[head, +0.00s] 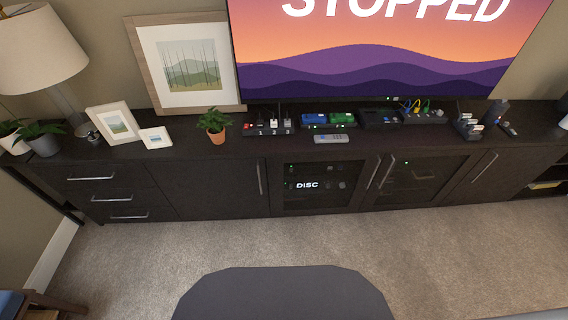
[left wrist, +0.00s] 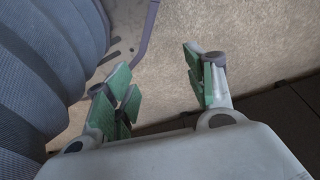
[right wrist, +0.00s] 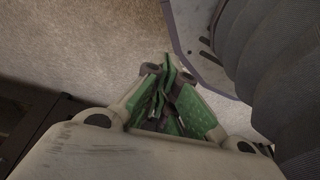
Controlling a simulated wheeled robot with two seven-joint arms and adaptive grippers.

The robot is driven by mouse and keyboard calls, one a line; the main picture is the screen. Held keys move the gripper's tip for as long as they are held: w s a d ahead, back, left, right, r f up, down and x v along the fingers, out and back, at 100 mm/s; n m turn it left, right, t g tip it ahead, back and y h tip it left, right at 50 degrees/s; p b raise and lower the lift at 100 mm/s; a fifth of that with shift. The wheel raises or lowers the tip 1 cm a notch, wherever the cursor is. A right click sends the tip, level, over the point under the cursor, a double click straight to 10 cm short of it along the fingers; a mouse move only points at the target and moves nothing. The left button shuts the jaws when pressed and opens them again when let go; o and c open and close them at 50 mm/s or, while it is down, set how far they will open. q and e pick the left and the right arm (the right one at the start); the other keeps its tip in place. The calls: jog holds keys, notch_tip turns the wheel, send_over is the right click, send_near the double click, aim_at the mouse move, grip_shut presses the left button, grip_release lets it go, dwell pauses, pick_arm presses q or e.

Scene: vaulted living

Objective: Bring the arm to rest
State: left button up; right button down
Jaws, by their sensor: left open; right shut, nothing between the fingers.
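My left gripper (left wrist: 160,85) shows in the left wrist view with its green-padded fingers spread apart and nothing between them. It hangs over the beige carpet, beside a ribbed grey part of my own body. My right gripper (right wrist: 170,90) shows in the right wrist view with its green-padded fingers together and nothing held. It is also over carpet, close to my own ribbed column. Neither gripper nor arm shows clearly in the head view.
A long dark cabinet (head: 215,188) stands ahead along the wall. On it are a potted plant (head: 214,124), picture frames, a remote (head: 331,138) and several small devices. A large screen (head: 380,60) reads "STOPPED". The carpet (head: 450,245) before the cabinet is clear.

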pick_arm(q)
jog(key=s+a+r+p, duration=0.2)
jog(key=s+p, duration=0.5)
jog(key=s+a+r+g+p, duration=0.1)
jog(key=s+a+r+p, duration=0.2)
jog(key=s+p, duration=0.4)
jog(key=shift+a+y, duration=0.15)
jog(key=shift+y, duration=0.25)
pick_arm(e)
jog(key=s+d+r, duration=0.2)
jog(key=s, duration=0.5)
jog(key=s+d+r+g, duration=0.1)
jog(key=s+d+r, duration=0.2)
jog(key=s, duration=0.4)
jog(key=shift+d+h, duration=0.15)
jog(key=shift+h, duration=0.25)
pick_arm(q)
jog(key=shift+w, duration=0.1)
pick_arm(e)
jog(key=shift+w, duration=0.1)
